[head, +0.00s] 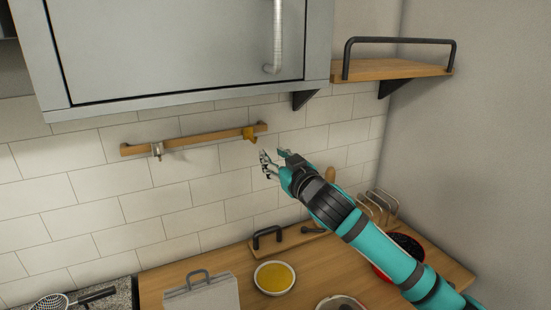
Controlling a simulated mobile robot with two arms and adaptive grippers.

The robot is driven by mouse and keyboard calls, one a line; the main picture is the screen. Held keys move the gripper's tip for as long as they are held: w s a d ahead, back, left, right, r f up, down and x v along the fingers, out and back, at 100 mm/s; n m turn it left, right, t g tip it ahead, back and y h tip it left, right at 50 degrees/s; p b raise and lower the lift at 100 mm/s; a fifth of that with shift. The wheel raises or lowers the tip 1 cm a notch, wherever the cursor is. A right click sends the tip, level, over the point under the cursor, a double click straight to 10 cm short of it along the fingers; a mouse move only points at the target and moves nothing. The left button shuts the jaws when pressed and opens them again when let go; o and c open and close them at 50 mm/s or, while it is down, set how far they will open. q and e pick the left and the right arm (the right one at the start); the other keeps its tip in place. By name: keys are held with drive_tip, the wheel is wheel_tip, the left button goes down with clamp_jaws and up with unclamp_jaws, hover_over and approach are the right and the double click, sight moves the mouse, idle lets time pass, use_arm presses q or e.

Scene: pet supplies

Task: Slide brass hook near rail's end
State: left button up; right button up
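A wooden rail (200,138) is fixed to the tiled wall under the grey cabinet. A brass-yellow hook (249,134) hangs on it close to its right end. A silver hook (157,150) hangs near its left end. My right gripper (269,157) is just below and to the right of the brass hook, with its fingers apart and nothing seen between them. It appears apart from the hook, though the depth between them is hard to judge. My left gripper is not in view.
A grey cabinet (180,45) hangs above the rail, and a wooden shelf (390,69) with a black bar is at right. Below, the wooden counter (240,258) holds a bowl of yellow contents (274,278), a grey box (203,293) and a red pot (385,270).

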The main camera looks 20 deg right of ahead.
drive_tip(key=s+a+f+m+g+h, duration=0.1)
drive_tip(key=s+f+g, duration=0.2)
drive_tip(key=s+f, duration=0.8)
drive_tip(key=s+f+m+g+h, duration=0.1)
drive_tip(key=s+f+g, duration=0.45)
drive_tip(key=f, duration=0.95)
drive_tip(key=s+d+f+g+h, duration=0.15)
drive_tip(key=s+f, duration=0.25)
drive_tip(key=s, duration=0.5)
drive_tip(key=s+d+f+g, duration=0.1)
drive_tip(key=s+f+g, duration=0.15)
drive_tip(key=s, duration=0.65)
drive_tip(key=s+d+f+g, duration=0.2)
drive_tip(key=s+f, duration=0.2)
drive_tip(key=s, duration=0.4)
wheel_tip(320, 180, down, 31)
drive_tip(key=s+b, duration=0.2)
drive_tip(key=b, duration=0.2)
drive_tip(key=s+d+f+g+b, duration=0.2)
drive_tip(key=s+f+b, duration=0.1)
drive_tip(key=s+f, duration=1.3)
wheel_tip(320, 180, down, 3)
drive_tip(key=shift+s+d+r, duration=0.1)
drive_tip(key=shift+s+d, duration=0.1)
drive_tip(key=shift+d, duration=0.2)
